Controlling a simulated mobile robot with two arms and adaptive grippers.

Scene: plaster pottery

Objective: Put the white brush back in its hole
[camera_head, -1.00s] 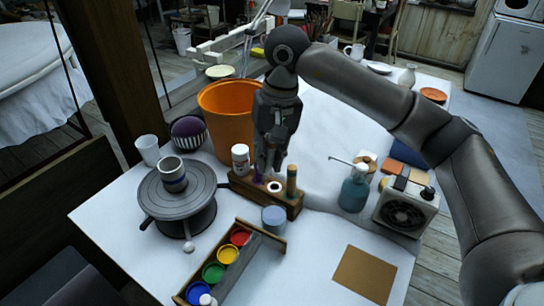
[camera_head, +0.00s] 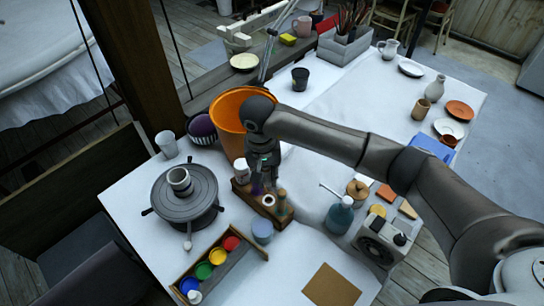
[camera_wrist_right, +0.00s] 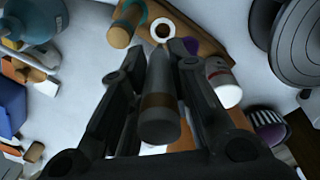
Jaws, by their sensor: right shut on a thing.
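The wooden block with holes (camera_head: 244,201) stands left of centre on the white table, with a brown-topped tool (camera_head: 282,198) upright in it. A white ring (camera_head: 268,199) sits on its top beside a purple piece. My right gripper (camera_head: 264,184) is over the block, fingers pointing down. In the right wrist view, its fingers (camera_wrist_right: 160,110) are shut on a grey cylinder with a brown band, seemingly the white brush (camera_wrist_right: 159,95). Its lower end and any contact with the block are hidden. The ring (camera_wrist_right: 163,28) shows ahead of it. My left gripper is out of view.
The orange bucket (camera_head: 229,120) stands close behind my right gripper, and a white bottle (camera_head: 241,170) close to its left. A grey-blue cup (camera_head: 262,231) and paint tray (camera_head: 243,258) are in front. The banding wheel (camera_head: 185,205) is left, a teal bottle (camera_head: 339,216) right.

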